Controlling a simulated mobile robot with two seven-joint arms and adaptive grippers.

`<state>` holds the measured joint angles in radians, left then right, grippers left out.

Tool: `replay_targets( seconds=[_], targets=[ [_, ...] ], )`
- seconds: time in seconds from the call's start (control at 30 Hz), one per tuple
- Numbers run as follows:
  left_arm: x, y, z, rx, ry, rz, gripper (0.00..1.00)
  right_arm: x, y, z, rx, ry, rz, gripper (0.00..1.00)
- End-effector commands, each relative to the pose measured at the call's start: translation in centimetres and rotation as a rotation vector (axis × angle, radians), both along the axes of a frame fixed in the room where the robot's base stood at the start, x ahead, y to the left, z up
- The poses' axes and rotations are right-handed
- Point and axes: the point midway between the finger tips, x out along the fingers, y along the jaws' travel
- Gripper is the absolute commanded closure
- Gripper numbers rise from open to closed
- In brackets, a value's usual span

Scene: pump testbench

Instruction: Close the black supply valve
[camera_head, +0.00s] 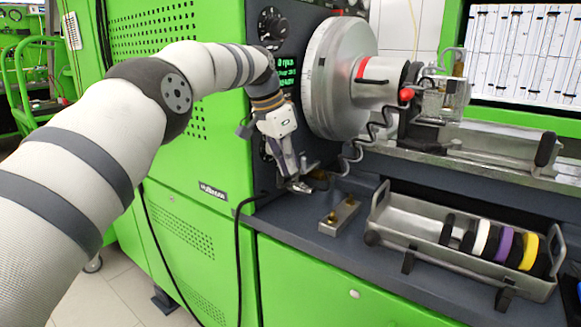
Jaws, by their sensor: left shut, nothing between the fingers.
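My left gripper (297,184) points down in front of the dark control panel, at the left end of the bench top. Its fingers are shut with nothing visible between them. A small metal fitting (306,166) is close beside the fingertips; I cannot tell if they touch. A black hose (242,212) runs up over the bench edge towards this spot. No part is clearly recognisable as the black supply valve; the gripper hides part of this area. A black round knob (271,25) is high on the panel, well above the gripper. My right gripper is out of view.
A large metal disc (324,80) stands right of my gripper, with a coiled black cable (364,145) hanging below. A metal block (340,215) lies on the bench. A metal tray (425,252) with several coloured rings is further right. The green cabinet (195,140) is at left.

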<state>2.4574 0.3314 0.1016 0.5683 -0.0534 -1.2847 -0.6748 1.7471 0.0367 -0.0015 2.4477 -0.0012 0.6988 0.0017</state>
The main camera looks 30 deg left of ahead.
Motion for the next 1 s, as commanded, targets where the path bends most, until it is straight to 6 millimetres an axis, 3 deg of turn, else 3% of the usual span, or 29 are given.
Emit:
replay_targets(
  seconds=[0.2,0.33,1.0],
  targets=[
    [-1.2,0.6,4.1,0.001,-0.006,0.001,1.00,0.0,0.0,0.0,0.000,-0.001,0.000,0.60],
    [-1.7,0.8,5.5,0.001,-0.003,0.001,1.00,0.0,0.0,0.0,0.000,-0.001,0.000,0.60],
    [-1.9,0.9,6.0,0.000,-0.001,0.000,1.00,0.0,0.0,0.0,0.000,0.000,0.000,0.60]
  ],
)
